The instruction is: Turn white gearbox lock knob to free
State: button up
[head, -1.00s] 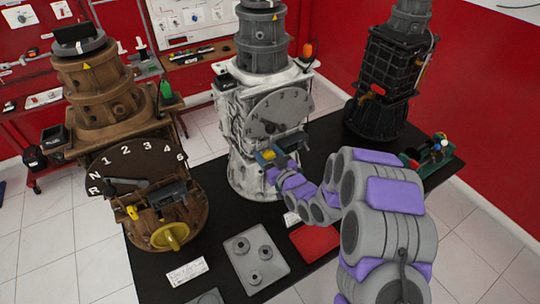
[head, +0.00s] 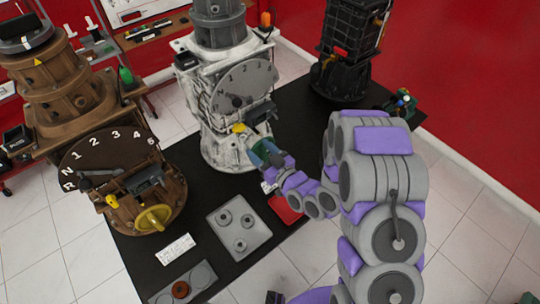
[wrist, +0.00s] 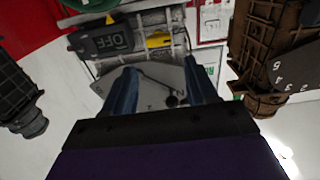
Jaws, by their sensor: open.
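The white gearbox (head: 222,150) stands upright in the middle of the black table, with a grey numbered dial plate (head: 240,88) on its front. Its small yellow lock knob (head: 238,128) is below the dial, beside a dark box. In the wrist view the yellow knob (wrist: 158,40) points sideways next to a dark block lettered OFF (wrist: 110,40), which appears upside down. My gripper (head: 264,152) is in front of and below the knob, apart from it. Its blue fingers (wrist: 162,90) are spread with nothing held, and the dial plate shows behind them.
A brown gearbox (head: 100,160) with a yellow handwheel stands at left; a black gearbox (head: 350,45) stands at back right. A grey tray (head: 222,215), a red mat (head: 286,208) and a white label (head: 174,249) lie on the table (head: 140,265).

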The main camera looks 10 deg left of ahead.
jog(key=shift+p+v, duration=2.35)
jog(key=shift+w+r, duration=0.1)
